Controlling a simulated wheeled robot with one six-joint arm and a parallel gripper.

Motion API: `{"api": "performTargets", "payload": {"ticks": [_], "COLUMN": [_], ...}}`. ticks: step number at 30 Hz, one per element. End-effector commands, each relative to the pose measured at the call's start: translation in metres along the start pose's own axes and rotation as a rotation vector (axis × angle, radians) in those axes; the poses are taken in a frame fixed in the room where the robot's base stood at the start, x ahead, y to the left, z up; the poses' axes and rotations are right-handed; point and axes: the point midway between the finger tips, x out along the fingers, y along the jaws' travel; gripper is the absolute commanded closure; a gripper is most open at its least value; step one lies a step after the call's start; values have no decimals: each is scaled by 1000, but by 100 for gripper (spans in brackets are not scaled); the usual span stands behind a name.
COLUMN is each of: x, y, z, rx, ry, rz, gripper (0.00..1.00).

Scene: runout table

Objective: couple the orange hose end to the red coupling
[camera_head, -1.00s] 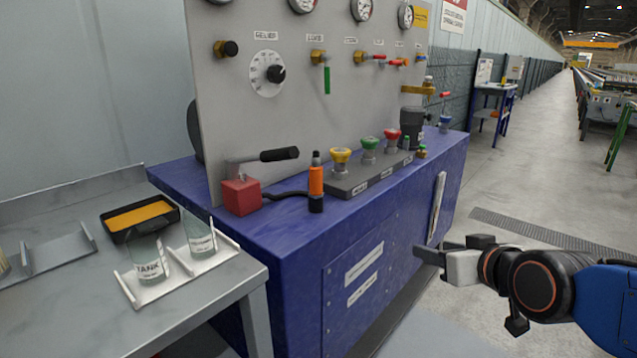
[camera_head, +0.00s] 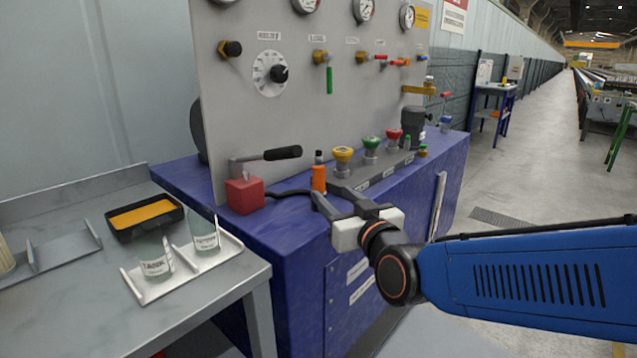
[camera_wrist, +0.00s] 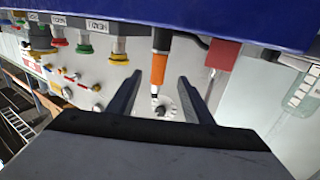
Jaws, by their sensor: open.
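The orange hose end (camera_head: 319,178) stands upright on the blue bench, with its black hose (camera_head: 287,192) running left toward a red block. My gripper (camera_head: 325,194) is open and empty, pointing at the hose end from the front right. In the wrist view, which is upside down, the orange hose end (camera_wrist: 158,68) appears between the two fingers (camera_wrist: 158,82); I cannot tell whether it is within their reach, and no contact shows. The red coupling (camera_head: 394,135) is the rearmost of three on a grey block, beyond the yellow (camera_head: 343,155) and green (camera_head: 371,145) ones.
A red block with a black-handled lever (camera_head: 244,195) sits left of the hose end. The upright gauge panel (camera_head: 300,110) stands behind. A grey table (camera_head: 215,285) at left holds a tray with an orange inside (camera_head: 112,229) and labelled glasses (camera_head: 204,238). The aisle at right is clear.

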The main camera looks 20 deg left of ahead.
Motion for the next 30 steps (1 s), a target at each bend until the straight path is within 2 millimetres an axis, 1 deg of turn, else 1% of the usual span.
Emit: {"api": "performTargets", "payload": {"ticks": [1,12,16,23,26,30], "x": [9,64,78,89,100,119], "y": [0,1,1,1,2,3], "z": [1,1,0,0,0,-2], "rx": [0,1,1,1,1,1], "ry": [-1,-2,-1,0,-1,-2], "rz": [1,1,1,1,1,2], "gripper": [54,54,54,54,54,54]}}
